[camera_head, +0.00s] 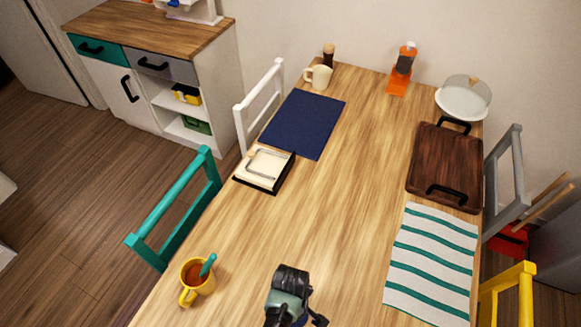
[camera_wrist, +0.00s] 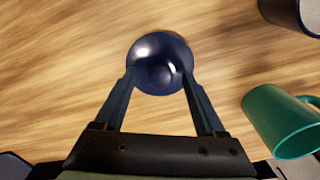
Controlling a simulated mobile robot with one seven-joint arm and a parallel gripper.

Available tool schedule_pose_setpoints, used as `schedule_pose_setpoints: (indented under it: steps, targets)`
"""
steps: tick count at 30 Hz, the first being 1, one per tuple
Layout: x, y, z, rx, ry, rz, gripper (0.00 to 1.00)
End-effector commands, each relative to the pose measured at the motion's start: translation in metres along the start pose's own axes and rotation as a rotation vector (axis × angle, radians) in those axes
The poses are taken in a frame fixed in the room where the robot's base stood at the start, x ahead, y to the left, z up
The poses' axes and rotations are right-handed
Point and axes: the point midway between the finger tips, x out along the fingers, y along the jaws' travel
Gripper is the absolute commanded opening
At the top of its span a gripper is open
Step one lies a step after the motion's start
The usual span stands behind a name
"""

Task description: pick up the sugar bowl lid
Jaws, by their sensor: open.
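The sugar bowl lid (camera_wrist: 158,48) shows in the wrist view as a round, glossy dark blue dome with a small knob, over the wooden table. My gripper (camera_wrist: 159,78) is open, with one finger at each side of the lid's near part and the knob between the tips. I cannot tell whether the fingers touch it. Whether a bowl sits under the lid is hidden from above. In the head view my wrist shows at the bottom centre, and it hides most of the lid and the fingers.
In the head view a yellow cup (camera_head: 198,281) stands left of my arm and a striped cloth (camera_head: 432,262) lies right. The table's middle is clear.

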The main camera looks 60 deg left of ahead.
Motion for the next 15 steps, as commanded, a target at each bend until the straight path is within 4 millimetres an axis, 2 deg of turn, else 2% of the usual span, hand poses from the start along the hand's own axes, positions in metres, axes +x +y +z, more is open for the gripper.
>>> schedule_pose_setpoints:
  steps: [5, 15]
  targets:
    - [-0.0001, 0.0002, -0.0001, 0.0, 0.0, 0.001, 0.72]
    - [-0.0002, -0.0001, -0.0001, 0.0, 0.0, 0.0, 0.13]
